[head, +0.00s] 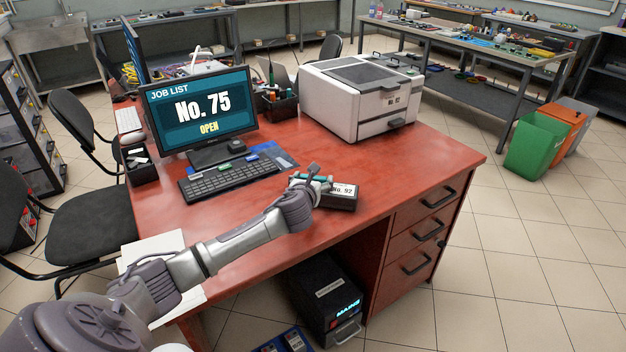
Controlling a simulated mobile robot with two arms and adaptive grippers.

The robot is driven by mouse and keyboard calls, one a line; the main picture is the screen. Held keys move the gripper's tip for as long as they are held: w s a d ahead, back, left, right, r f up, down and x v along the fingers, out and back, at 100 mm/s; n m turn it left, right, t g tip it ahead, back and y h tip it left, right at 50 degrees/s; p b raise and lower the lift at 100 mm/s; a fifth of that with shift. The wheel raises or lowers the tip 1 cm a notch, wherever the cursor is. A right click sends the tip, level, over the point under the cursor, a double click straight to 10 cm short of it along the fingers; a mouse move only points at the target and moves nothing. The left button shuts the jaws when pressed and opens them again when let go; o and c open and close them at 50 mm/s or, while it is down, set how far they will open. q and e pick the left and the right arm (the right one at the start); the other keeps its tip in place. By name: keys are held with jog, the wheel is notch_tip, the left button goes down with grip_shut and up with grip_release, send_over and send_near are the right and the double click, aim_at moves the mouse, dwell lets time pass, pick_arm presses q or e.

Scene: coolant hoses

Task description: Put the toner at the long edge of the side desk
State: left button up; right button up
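A dark block with a white label reading "No. 92" (342,191), which looks like the toner, is at the front part of the red desk (400,165), close to its long front edge. A teal part shows at its top left. My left gripper (317,180) is right at the block's left end, partly covering it. Whether its fingers are closed on the block, and whether the block rests on the desktop, is hard to tell. My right gripper is not in view.
A monitor reading "No. 75 OPEN" (203,112), a keyboard (230,178) and a printer (360,98) stand on the desk. Desktop right of the block is clear. A dark unit (328,300) stands below the desk. Bins (535,145) and workbenches are behind.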

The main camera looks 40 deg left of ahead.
pick_arm(q)
jog(key=shift+o, duration=0.8)
jog(key=shift+r, duration=0.1)
jog(key=p+v, duration=0.1)
jog(key=v, duration=1.1)
